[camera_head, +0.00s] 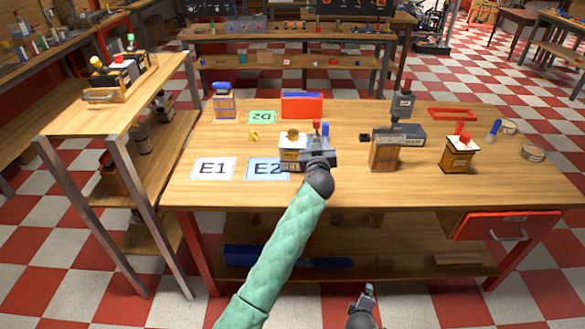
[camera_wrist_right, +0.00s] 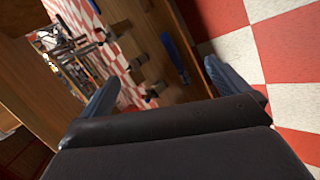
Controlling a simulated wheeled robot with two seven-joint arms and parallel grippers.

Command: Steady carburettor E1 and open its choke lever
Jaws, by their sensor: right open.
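The card marked E1 (camera_head: 213,169) lies bare at the table's front left, with the blue-edged E2 card (camera_head: 262,174) to its right. A small carburettor-like unit (camera_head: 290,157) with a pale body and a yellowish top stands behind the E2 card's right end. Red and blue upright parts show just right of it. I cannot read a label on it or tell its lever's position. My left gripper (camera_head: 318,160) is at its right side; whether it touches or grips is hidden. My right gripper (camera_head: 367,292) is open and empty, low in front of the table; its spread fingers show in the right wrist view (camera_wrist_right: 168,92).
A wooden block (camera_head: 384,155) and a dark-bodied unit with red knobs (camera_head: 459,155) stand to the right. A red box (camera_head: 302,106) and a green D2 card (camera_head: 262,117) are behind. A red drawer (camera_head: 507,226) is at the front right. Bare tabletop surrounds the E1 card.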

